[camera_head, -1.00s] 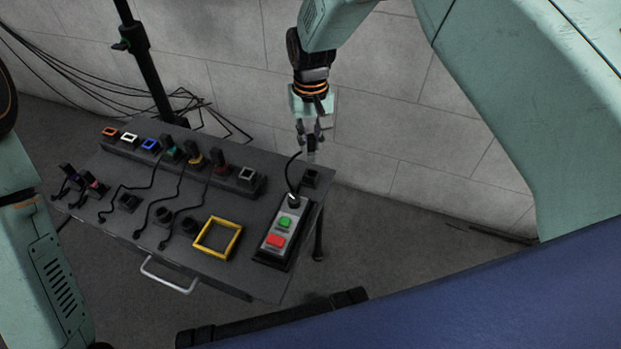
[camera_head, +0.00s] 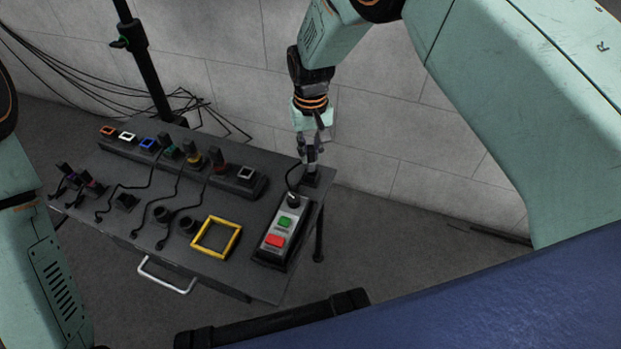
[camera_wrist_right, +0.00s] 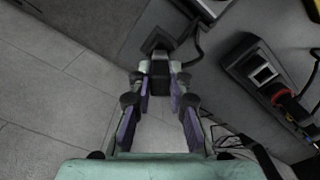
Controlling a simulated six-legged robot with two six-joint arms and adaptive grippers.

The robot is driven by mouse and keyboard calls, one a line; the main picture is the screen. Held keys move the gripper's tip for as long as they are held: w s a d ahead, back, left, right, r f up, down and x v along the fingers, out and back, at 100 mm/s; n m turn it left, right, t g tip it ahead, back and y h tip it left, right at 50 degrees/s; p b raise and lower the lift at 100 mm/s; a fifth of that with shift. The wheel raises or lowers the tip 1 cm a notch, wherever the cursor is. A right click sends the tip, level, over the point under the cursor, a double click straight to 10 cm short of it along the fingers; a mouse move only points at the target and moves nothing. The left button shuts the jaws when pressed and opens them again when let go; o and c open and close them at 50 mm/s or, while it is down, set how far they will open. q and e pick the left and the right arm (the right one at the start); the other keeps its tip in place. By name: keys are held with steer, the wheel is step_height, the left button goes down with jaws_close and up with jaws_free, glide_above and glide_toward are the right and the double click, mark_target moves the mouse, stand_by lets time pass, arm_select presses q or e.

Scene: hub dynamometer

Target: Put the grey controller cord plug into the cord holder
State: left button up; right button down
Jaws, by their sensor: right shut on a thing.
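My right gripper (camera_head: 311,142) points down at the far right corner of the table and is shut on the grey controller cord plug (camera_head: 311,160). The cord holder (camera_head: 311,179), a small dark block, is directly below the plug. In the right wrist view the plug (camera_wrist_right: 159,72) is between the fingers of the gripper (camera_wrist_right: 159,85), and the holder (camera_wrist_right: 155,42) is just beyond its tip. I cannot tell whether the plug has entered the holder. The black cord runs to the controller (camera_head: 279,229) with green and red buttons. My left gripper is out of view.
A dark socket strip (camera_head: 226,176) with coloured frames and several plugs stands along the back of the table (camera_head: 263,280). A yellow square frame (camera_head: 204,250) lies left of the controller. A black stand (camera_head: 149,65) is behind, and a wall is close behind the right gripper.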

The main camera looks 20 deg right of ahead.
stand_by(0.4)
steer(key=m, duration=0.2)
steer(key=shift+r+m+p, duration=0.1)
steer(key=shift+m+p, duration=0.2)
steer(key=shift+p, duration=0.05)
steer(key=m, duration=0.4)
steer(key=shift+m, duration=0.3)
steer(key=shift+f+b, duration=0.55)
steer(key=shift+f, duration=1)
steer(key=c, duration=1.2)
jaws_free()
steer(key=shift+r, duration=0.15)
